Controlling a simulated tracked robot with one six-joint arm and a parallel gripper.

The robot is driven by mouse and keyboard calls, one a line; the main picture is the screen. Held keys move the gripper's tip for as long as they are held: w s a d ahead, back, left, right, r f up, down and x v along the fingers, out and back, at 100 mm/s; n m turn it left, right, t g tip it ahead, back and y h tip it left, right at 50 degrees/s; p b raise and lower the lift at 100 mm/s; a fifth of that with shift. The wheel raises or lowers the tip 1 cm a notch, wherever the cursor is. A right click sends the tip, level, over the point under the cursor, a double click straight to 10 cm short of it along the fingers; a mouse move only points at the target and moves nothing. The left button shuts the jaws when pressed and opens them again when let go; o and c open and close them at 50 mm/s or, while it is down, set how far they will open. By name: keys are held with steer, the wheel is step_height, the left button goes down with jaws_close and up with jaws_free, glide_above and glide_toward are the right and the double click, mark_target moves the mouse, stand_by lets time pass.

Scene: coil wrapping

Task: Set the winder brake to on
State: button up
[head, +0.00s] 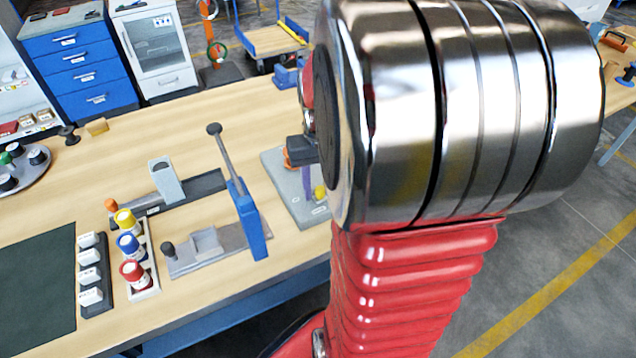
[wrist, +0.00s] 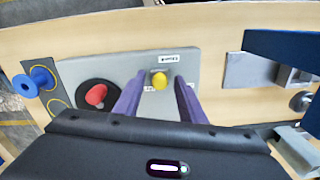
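The winder is a light grey plate (wrist: 115,72) in the wrist view, with a red knob (wrist: 96,95) on a black disc. To its right is a small yellow knob (wrist: 160,81), which I take for the brake control. My gripper (wrist: 160,88) is open, with one purple finger on each side of the yellow knob; I cannot tell whether they touch it. A small label (wrist: 168,58) lies above the knob, and another is partly covered by a finger; I cannot read them. In the head view, my arm hides much of the winder plate (head: 277,163); the yellow knob (head: 319,192) shows beside it.
A blue lever press (head: 249,222) with a raised handle stands left of the winder. A rack with yellow, blue and red bottles (head: 131,247) is farther left. A blue spool (wrist: 40,78) sits at the plate's left end.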

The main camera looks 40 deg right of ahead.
steer(key=shift+c, duration=0.2)
jaws_close()
stand_by(0.4)
